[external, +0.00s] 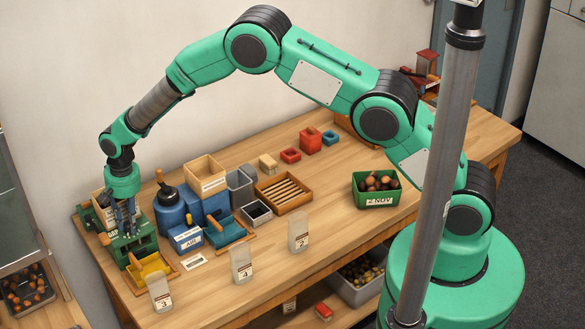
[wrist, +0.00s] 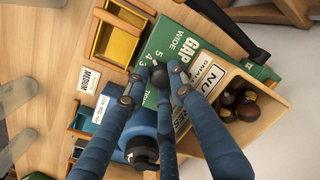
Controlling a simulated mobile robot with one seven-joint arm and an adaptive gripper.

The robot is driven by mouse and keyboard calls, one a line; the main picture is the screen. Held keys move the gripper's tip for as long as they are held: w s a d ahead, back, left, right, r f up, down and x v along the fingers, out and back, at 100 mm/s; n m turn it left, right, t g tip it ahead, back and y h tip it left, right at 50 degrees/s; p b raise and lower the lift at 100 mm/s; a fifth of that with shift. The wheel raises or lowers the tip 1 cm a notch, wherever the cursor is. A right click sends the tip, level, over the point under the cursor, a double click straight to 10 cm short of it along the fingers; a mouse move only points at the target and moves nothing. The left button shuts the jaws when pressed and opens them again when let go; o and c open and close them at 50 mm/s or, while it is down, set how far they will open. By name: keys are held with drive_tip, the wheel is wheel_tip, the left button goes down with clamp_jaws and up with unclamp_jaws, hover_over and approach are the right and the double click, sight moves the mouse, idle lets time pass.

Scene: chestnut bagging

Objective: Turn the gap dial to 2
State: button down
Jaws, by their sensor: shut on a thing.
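The green machine (external: 137,246) stands at the left end of the workbench. In the wrist view its green panel (wrist: 172,38) reads "GAP" and "WIDE", with numbers 5 and 4 clear and lower ones partly covered. My gripper (external: 128,218) points down over this machine. In the wrist view its blue fingers (wrist: 158,76) close together around the small dark gap dial (wrist: 159,74) beside the number scale. The fingers hide most of the dial, so I cannot tell which number it points to.
A wooden hopper (wrist: 268,112) of chestnuts sits close beside my fingers. A blue machine (external: 187,238) stands right of the green one. A yellow tray (external: 153,268) lies in front. Numbered bags (external: 241,265) stand along the front edge; a green crate (external: 376,190) sits farther right.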

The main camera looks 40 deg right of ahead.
drive_tip(key=shift+w+n+b, duration=0.1)
drive_tip(key=shift+n+b, duration=0.35)
drive_tip(key=shift+n, duration=0.55)
drive_tip(key=shift+r, duration=0.1)
drive_tip(key=c, duration=1.5)
unclamp_jaws()
drive_tip(key=shift+o, duration=0.2)
drive_tip(key=shift+m+p, duration=0.3)
drive_tip(key=shift+m, duration=0.1)
